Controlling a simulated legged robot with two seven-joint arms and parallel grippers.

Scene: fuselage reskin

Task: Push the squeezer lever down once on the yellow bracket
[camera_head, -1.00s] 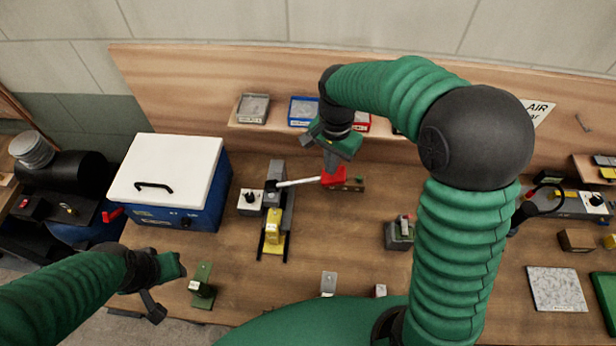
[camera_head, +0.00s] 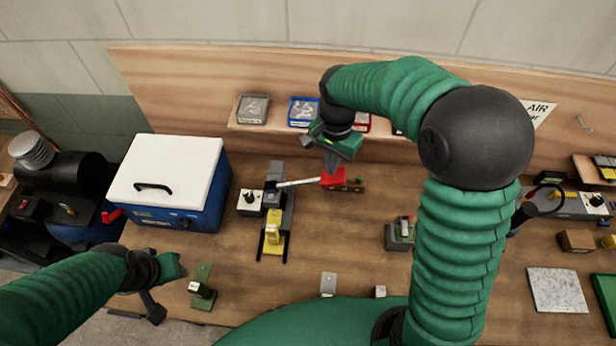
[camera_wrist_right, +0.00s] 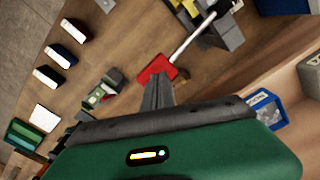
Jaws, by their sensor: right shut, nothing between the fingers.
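The squeezer (camera_head: 275,205) stands on the bench, grey at the back with the yellow bracket (camera_head: 273,232) at its front end. Its lever (camera_head: 298,183) is a pale rod that sticks out to the right and ends in a red handle (camera_head: 334,176). My right gripper (camera_head: 332,160) is shut and empty, its fingertips over or at the red handle; I cannot tell whether they touch. In the right wrist view the shut fingers (camera_wrist_right: 157,92) point at the red handle (camera_wrist_right: 157,69). My left gripper (camera_head: 163,290) is at the lower left, away from the squeezer; its jaw state is unclear.
A blue box with a white lid (camera_head: 168,180) stands left of the squeezer. A small white control box (camera_head: 250,203) is beside it. A shelf behind holds a grey bin (camera_head: 253,109) and a blue bin (camera_head: 303,111). The bench right of the squeezer's front is mostly clear.

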